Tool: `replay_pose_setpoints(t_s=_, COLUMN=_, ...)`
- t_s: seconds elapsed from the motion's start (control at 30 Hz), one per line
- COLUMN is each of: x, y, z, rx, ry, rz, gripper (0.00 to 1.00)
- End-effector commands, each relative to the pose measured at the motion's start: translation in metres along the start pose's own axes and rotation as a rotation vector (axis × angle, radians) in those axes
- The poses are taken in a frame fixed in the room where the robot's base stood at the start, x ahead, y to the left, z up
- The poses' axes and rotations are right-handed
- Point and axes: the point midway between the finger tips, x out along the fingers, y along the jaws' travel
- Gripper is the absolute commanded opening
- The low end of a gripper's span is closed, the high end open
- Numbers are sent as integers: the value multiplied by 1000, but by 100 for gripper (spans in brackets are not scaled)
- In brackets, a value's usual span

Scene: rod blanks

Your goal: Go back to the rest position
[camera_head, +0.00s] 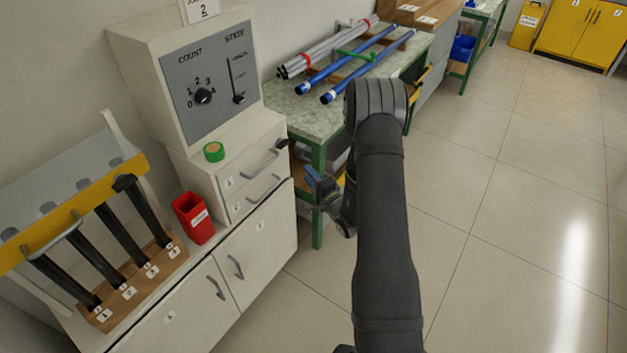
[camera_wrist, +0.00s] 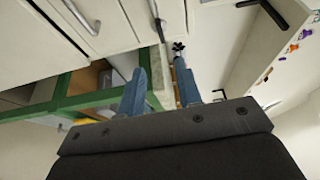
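My gripper (camera_head: 318,184) hangs at the end of my dark arm, in front of the green-framed bench and to the right of the white cabinet in the head view. In the wrist view its two blue fingers (camera_wrist: 160,78) stand apart with nothing held between them. My arm hides part of the bench front and the floor.
Blue and grey rods (camera_head: 345,62) lie on the bench (camera_head: 312,117). The white cabinet (camera_head: 258,225) carries a control box (camera_head: 210,75), a green tape roll (camera_head: 214,151), a red bin (camera_head: 193,218) and a rack of black rods (camera_head: 90,225). The floor (camera_head: 500,240) at right is clear.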

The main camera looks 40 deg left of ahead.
Motion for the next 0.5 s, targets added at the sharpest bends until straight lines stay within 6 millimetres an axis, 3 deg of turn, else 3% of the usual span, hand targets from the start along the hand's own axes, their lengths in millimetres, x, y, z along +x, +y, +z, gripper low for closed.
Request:
replay_pose_setpoints(t_s=0.2, x=-17, y=0, z=0, rx=0, ry=0, rz=-1, gripper=32)
replay_pose_setpoints(t_s=0.5, x=-17, y=0, z=0, rx=0, ry=-1, rz=-1, gripper=32)
